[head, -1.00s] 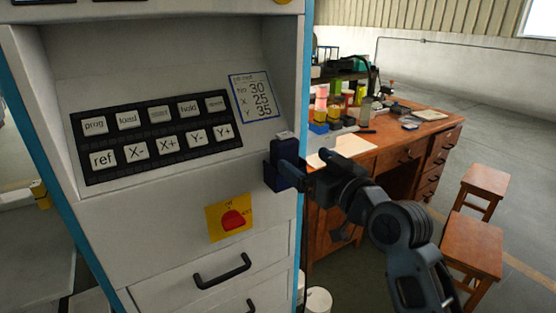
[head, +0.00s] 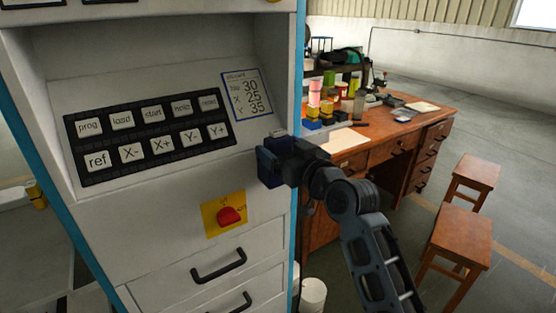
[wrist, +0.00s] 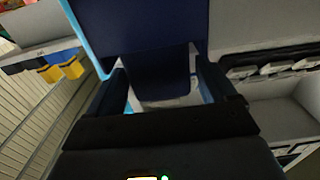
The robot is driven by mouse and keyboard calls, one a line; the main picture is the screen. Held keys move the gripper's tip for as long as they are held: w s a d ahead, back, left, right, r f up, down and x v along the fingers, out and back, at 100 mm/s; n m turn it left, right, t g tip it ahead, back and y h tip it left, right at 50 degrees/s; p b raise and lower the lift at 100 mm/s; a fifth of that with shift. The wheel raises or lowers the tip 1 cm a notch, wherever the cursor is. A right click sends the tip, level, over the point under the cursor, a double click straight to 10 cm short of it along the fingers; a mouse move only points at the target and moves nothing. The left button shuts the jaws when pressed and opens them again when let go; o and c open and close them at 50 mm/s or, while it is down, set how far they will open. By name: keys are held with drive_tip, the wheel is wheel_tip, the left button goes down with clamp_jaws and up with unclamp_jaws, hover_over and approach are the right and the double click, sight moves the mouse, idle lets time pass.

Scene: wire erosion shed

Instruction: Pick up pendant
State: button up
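A dark blue box-shaped thing (head: 268,168) with a small pale top (head: 278,134) is on the right front edge of the machine, below the number card; it looks like the pendant or its holder, and I cannot tell the two apart. My gripper (head: 292,165) is right at it from the right and hides part of it. In the wrist view the blue body (wrist: 160,72) lies ahead, with a pale surface below it. My gripper's fingers (wrist: 165,92) stand wide apart on either side of it. Whether they touch it is unclear.
The machine's button panel (head: 150,138) is to the left. A red knob on a yellow plate (head: 229,216) and drawers with black handles (head: 218,268) are below. A wooden desk (head: 385,150) with clutter and two stools (head: 460,237) stand to the right, with open floor beyond.

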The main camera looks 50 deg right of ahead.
drive_tip(key=c, duration=0.9)
drive_tip(key=shift+c, duration=0.3)
drive_tip(key=shift+r, duration=0.35)
